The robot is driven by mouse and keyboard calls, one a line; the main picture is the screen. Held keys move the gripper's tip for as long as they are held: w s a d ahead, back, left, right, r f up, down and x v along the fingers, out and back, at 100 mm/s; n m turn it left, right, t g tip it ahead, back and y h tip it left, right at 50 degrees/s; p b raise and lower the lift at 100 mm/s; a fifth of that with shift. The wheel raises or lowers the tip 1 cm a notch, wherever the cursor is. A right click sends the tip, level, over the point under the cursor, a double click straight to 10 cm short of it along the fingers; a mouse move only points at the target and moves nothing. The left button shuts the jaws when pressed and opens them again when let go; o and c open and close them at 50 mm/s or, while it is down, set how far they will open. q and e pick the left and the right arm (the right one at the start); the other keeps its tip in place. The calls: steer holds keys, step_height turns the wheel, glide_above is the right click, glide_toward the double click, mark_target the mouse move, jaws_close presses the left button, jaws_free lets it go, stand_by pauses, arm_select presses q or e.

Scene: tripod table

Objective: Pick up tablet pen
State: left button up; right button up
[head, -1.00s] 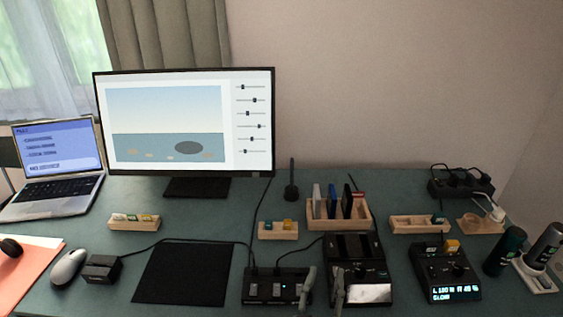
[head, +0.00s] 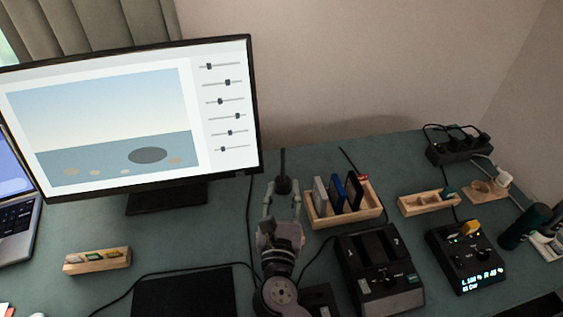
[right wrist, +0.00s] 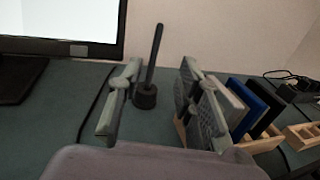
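The tablet pen (head: 283,163) is dark and stands upright in a round black holder (head: 283,187), to the right of the monitor stand. My right gripper (head: 282,198) is open and empty, reaching across the table just in front of the holder. In the right wrist view the pen (right wrist: 155,52) and its holder (right wrist: 145,97) show between the two spread fingers, beyond them. I see no contact between fingers and pen. My left gripper is not in view.
A wooden rack (head: 371,208) with upright cases stands close to the right of my gripper. The monitor (head: 222,170) is at the left. A black dock (head: 350,262) and a lit device (head: 462,272) are at the front right. Cables run across the table.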

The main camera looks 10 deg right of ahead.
mark_target(283, 159)
steer(key=p+x, duration=0.1)
steer(key=x, duration=0.5)
steer(key=shift+w, duration=0.25)
steer(key=p+x, duration=0.1)
steer(key=x, duration=0.3)
steer(key=shift+w+a, duration=0.15)
steer(key=shift+w, duration=0.55)
steer(key=shift+s, duration=0.1)
steer(key=shift+c, duration=0.5)
jaws_close()
